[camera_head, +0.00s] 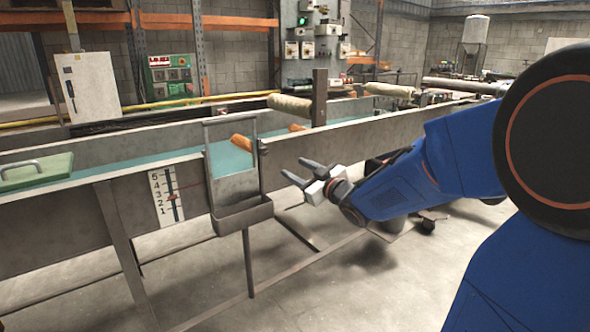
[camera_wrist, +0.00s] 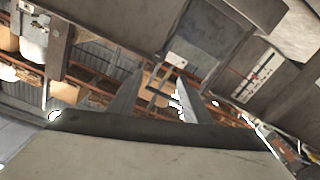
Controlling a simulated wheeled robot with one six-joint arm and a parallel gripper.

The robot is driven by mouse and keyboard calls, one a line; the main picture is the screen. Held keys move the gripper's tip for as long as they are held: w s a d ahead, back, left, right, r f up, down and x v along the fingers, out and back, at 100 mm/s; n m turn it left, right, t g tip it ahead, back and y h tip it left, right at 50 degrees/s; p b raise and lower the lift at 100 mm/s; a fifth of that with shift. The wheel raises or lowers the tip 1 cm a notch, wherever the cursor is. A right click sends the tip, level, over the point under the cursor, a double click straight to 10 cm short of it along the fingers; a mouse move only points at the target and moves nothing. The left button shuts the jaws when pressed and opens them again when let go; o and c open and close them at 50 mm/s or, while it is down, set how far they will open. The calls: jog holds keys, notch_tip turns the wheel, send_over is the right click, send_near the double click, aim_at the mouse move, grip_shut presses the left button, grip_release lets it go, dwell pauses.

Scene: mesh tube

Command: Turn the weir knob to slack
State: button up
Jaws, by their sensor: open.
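A grey metal weir frame (camera_head: 233,180) stands on the near side of the long channel, with a tray at its foot. A small dark knob-like part (camera_head: 263,147) sticks out at its right edge; I cannot tell its setting. A white scale plate (camera_head: 166,197) numbered 1 to 5 with a red mark is fixed to the channel wall at left; a scale plate also shows in the wrist view (camera_wrist: 253,76). My gripper (camera_head: 293,166) is open and empty, right of the frame and slightly below the dark part, apart from it. Its two fingers show in the wrist view (camera_wrist: 158,80).
The channel wall (camera_head: 340,138) runs behind my gripper. A green lid with a handle (camera_head: 37,172) lies at the left end. An orange roller (camera_head: 241,142) lies just behind the frame. A thin post (camera_head: 248,265) and floor rails stand below. The floor in front is mostly clear.

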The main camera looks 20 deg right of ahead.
jog(key=m, duration=0.6)
send_near(265, 152)
jog(key=x, duration=0.8)
jog(key=shift+w+a+f, duration=0.1)
jog(key=shift+w, duration=0.2)
jog(key=shift+c, duration=0.2)
jog(key=c, duration=1)
